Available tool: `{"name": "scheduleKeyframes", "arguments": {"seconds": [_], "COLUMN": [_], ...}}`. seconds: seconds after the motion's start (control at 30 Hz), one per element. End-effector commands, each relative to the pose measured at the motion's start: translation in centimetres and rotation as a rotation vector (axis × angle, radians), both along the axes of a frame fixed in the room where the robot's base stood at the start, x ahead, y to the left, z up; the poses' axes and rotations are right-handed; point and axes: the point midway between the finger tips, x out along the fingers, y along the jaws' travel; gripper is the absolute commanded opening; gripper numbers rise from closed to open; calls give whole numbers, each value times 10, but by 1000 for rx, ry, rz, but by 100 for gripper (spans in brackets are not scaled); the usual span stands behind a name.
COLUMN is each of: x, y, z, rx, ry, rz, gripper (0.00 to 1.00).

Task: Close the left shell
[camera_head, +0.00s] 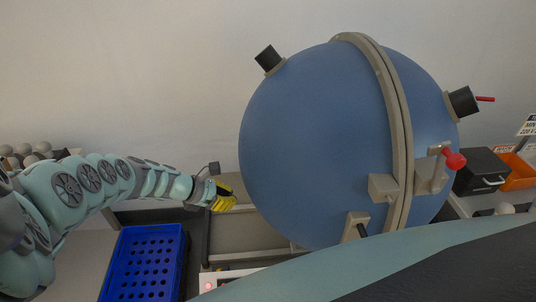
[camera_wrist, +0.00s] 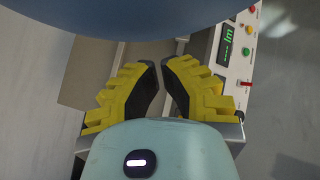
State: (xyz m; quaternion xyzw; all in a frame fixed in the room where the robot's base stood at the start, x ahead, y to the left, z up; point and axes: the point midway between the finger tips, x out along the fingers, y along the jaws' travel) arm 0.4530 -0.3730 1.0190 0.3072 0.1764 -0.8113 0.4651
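My gripper (camera_head: 232,200), with yellow fingers, is low at the left of the left shell. In the wrist view its fingertips (camera_wrist: 161,67) nearly meet with nothing between them. The left shell's blue underside (camera_wrist: 110,12) fills the top of that view, close beyond the fingertips; contact is not clear.
A red-knobbed latch (camera_head: 454,159) is on the front at the seam. A control panel (camera_wrist: 236,50) with a green display and buttons is beside the rail. A blue perforated crate (camera_head: 145,262) stands lower left. A black box (camera_head: 482,170) and orange bin (camera_head: 517,172) are at right.

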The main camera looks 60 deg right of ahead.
Motion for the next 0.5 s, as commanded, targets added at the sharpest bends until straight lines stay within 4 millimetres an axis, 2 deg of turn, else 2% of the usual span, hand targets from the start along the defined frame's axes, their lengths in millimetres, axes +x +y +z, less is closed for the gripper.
{"name": "scheduleKeyframes", "arguments": {"seconds": [0.1,0.5], "x": [10,32], "y": [12,53], "z": [14,51], "rx": [0,3], "ry": [-2,-4], "rz": [6,6], "gripper": [0,0]}}
